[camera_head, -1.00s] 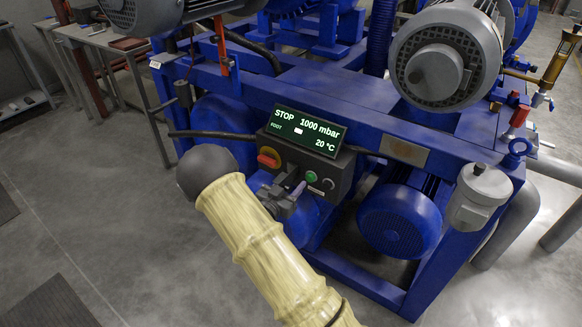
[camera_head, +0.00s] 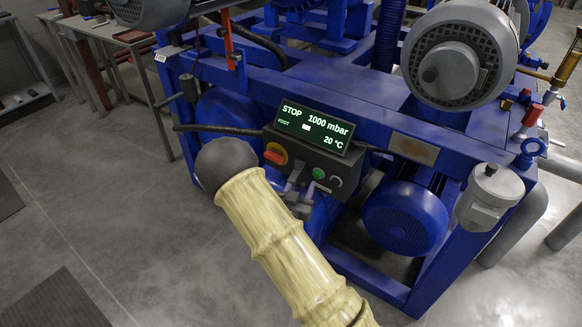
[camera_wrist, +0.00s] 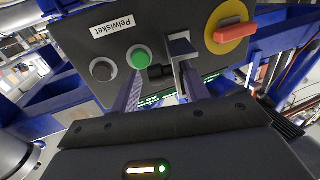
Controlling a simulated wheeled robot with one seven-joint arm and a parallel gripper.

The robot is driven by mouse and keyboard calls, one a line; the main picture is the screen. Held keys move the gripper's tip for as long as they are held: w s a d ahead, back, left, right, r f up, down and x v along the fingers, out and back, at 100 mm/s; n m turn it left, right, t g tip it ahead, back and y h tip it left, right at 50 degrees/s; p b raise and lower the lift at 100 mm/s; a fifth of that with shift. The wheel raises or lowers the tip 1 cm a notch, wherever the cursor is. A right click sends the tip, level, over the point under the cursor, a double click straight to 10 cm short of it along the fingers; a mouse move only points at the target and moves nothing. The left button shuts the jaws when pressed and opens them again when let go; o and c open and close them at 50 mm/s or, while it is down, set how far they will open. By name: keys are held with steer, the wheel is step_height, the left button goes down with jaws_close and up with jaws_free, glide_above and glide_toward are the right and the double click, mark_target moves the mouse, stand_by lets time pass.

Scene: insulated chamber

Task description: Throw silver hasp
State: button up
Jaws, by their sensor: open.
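The control box (camera_head: 312,162) is on the blue machine frame, and its panel fills the top of the wrist view (camera_wrist: 85,50), inverted. A small grey, square-edged metal piece (camera_wrist: 181,46), which looks like the silver hasp, stands out from the panel between the green button (camera_wrist: 139,57) and the red-and-yellow switch (camera_wrist: 231,32). My gripper (camera_wrist: 166,88) is open, its two fingers pointing at the panel on either side of the hasp's lower end and a dark stub (camera_wrist: 160,72). I cannot tell whether a finger touches the hasp. In the head view my gripper (camera_head: 297,192) partly hides the panel's lower middle.
A lit display (camera_head: 313,128) reading STOP sits on top of the box. A black knob (camera_wrist: 102,69) is beside the green button. Blue frame beams, motors and a grey canister (camera_head: 490,190) surround the box. The floor at the left is open.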

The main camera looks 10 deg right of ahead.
steer(key=v, duration=1.5)
step_height(320, 180, up, 20)
steer(key=d+n+g+y+p, duration=0.1)
steer(key=g+y+p, duration=0.7)
steer(key=p, duration=0.9)
steer(key=shift+d+n+g+y+p, duration=0.3)
steer(key=shift+d+n+g+y, duration=0.1)
steer(key=shift+n+g, duration=0.15)
steer(key=shift+w, duration=0.1)
steer(key=shift+c, duration=0.3)
